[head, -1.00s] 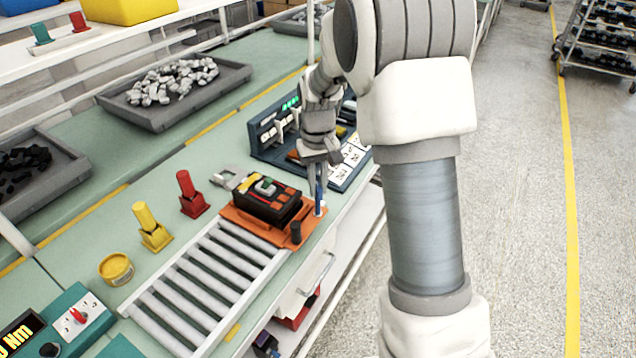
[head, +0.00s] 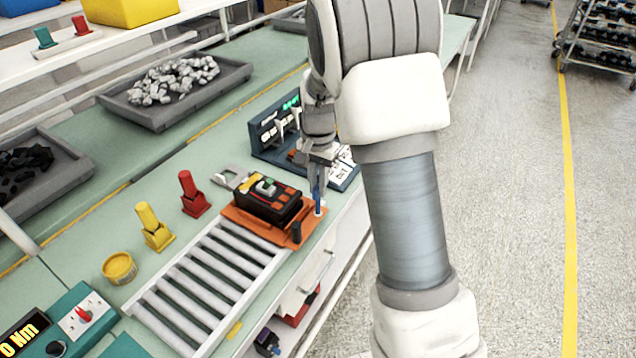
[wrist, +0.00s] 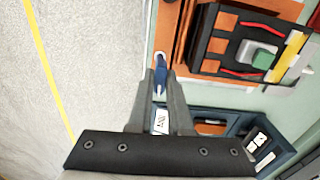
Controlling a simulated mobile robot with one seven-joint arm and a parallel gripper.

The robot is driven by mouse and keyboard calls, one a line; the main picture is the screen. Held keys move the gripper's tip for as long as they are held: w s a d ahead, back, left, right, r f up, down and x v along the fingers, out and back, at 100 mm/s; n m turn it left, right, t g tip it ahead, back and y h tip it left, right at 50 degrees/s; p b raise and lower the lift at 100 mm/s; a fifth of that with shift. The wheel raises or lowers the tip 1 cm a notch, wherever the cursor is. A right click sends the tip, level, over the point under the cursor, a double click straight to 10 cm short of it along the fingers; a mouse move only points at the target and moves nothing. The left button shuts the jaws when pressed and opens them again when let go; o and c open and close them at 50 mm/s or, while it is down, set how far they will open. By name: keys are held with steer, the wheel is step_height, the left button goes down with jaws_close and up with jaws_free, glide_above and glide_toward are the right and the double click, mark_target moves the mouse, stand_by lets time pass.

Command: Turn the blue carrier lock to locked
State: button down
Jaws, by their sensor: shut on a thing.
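The blue carrier lock (head: 318,200) is a thin upright blue handle at the right corner of the orange carrier (head: 262,226). My gripper (head: 317,178) reaches down over it and is shut on it. In the wrist view the blue lock (wrist: 160,76) shows between the fingertips of my gripper (wrist: 161,90), with a pale plate around its base on the orange carrier (wrist: 168,20). The black and orange breaker (head: 268,200) sits on the carrier, with a green-grey button on top. The lock's marked positions are too small to read.
A roller conveyor (head: 205,290) runs from the carrier toward the front left. A blue test panel (head: 275,130) stands behind my gripper. A red stamp-like holder (head: 192,195) and a yellow one (head: 153,228) stand left of the carrier. The floor aisle on the right is clear.

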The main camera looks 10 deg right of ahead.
steer(key=shift+m, duration=0.4)
steer(key=c, duration=0.8)
jaws_free()
steer(key=shift+c, duration=0.2)
step_height(320, 180, up, 18)
steer(key=p, duration=0.1)
steer(key=shift+f, duration=0.25)
steer(key=shift+s, duration=0.1)
